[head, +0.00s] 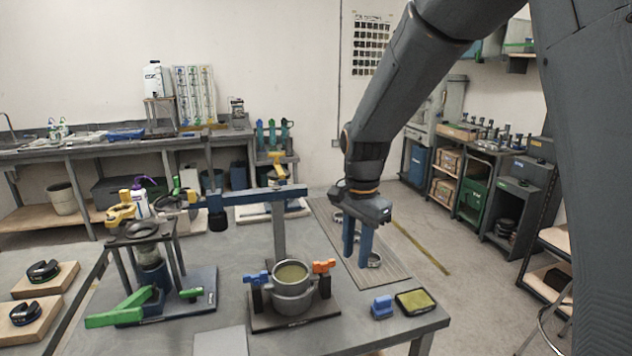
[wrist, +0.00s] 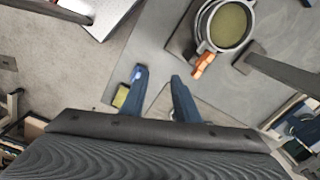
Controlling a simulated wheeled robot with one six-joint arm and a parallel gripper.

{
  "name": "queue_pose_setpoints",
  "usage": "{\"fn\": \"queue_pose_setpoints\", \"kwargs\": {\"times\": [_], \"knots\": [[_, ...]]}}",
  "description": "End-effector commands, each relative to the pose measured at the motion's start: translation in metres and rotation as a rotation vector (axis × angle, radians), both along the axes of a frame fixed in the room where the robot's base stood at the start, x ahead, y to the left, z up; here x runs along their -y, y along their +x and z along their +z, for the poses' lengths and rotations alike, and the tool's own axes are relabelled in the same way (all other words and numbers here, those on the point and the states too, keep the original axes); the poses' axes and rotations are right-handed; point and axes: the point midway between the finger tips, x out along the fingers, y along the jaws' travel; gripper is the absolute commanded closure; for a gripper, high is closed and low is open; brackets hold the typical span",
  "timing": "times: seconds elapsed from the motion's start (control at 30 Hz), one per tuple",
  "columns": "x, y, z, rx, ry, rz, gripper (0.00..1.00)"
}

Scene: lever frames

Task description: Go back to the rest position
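My gripper (head: 357,262) hangs pointing down over the right part of the grey table (head: 400,332). Its two blue fingers are apart. In the wrist view the fingers (wrist: 158,76) also stand apart, with only grey surface visible between them. Nothing is held. The gripper is right of and behind the round pot (head: 292,286) with an olive-coloured content, which has a blue clamp (head: 257,278) and an orange clamp (head: 324,267) at its sides. The pot also shows at the top of the wrist view (wrist: 228,27).
A blue block (head: 382,308) and a green-yellow pad in a dark tray (head: 415,301) lie at the table's front right. A post with a blue horizontal arm (head: 265,196) rises behind the pot. A stand with green handles (head: 118,318) is at left. Shelves (head: 480,190) line the right wall.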

Motion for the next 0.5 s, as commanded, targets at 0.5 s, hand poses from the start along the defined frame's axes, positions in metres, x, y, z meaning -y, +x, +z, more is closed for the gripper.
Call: {"fn": "queue_pose_setpoints", "kwargs": {"times": [0.5], "knots": [[0.098, -0.16, -0.06, 0.081, -0.071, 0.82, 0.72]]}}
